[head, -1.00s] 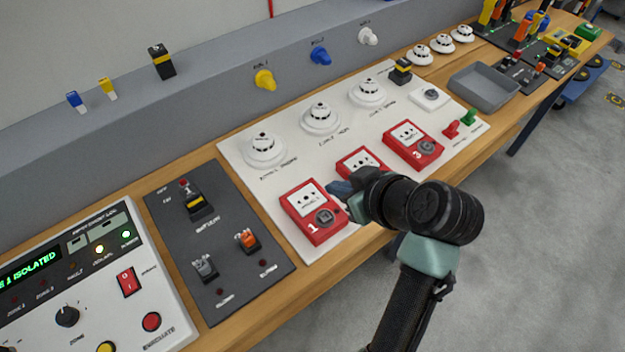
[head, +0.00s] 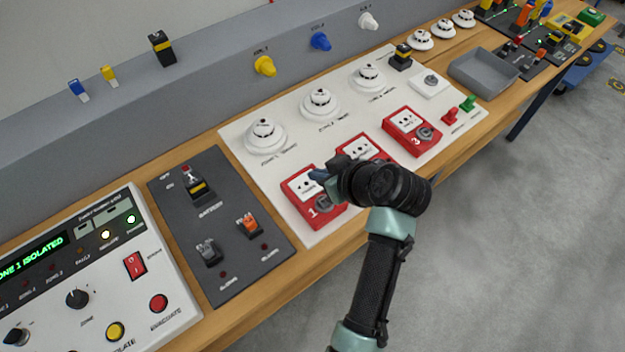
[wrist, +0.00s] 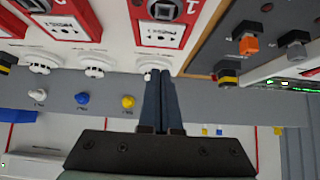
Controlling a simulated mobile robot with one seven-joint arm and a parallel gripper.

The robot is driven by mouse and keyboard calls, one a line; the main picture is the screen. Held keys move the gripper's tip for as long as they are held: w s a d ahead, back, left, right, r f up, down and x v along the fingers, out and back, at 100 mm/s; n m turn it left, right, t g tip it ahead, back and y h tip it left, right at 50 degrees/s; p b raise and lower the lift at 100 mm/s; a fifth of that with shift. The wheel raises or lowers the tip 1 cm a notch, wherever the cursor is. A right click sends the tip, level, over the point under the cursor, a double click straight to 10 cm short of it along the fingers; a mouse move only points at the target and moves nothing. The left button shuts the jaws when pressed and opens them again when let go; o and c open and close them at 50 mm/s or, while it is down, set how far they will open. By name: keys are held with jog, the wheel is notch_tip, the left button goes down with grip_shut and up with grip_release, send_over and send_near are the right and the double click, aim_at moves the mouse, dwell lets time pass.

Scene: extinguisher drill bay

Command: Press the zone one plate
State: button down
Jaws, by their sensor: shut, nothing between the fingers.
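The zone one call point is a red box marked 1, with a white plate (head: 304,187) and a round grey key part below it. It is on the white board in the head view. In the wrist view its plate (wrist: 162,35) is at top centre, just beyond the fingertips. My gripper (head: 318,175) is shut and empty, its blue-grey fingers overlapping the upper right of the box. The fingers (wrist: 160,78) point up together in the wrist view. I cannot tell whether they touch the plate.
Red call points two (head: 362,148) and three (head: 412,130) stand to the right, beside my gripper. White detectors (head: 266,135) line the board behind. A dark switch panel (head: 225,265) lies left. The control panel display (head: 32,256) reads zone one isolated.

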aim_at(305, 182)
jog(key=x, duration=0.3)
jog(key=shift+a, duration=0.15)
notch_tip(305, 182, down, 3)
jog(key=shift+r+p, duration=0.15)
jog(key=shift+p, duration=0.2)
jog(key=shift+f, duration=0.7)
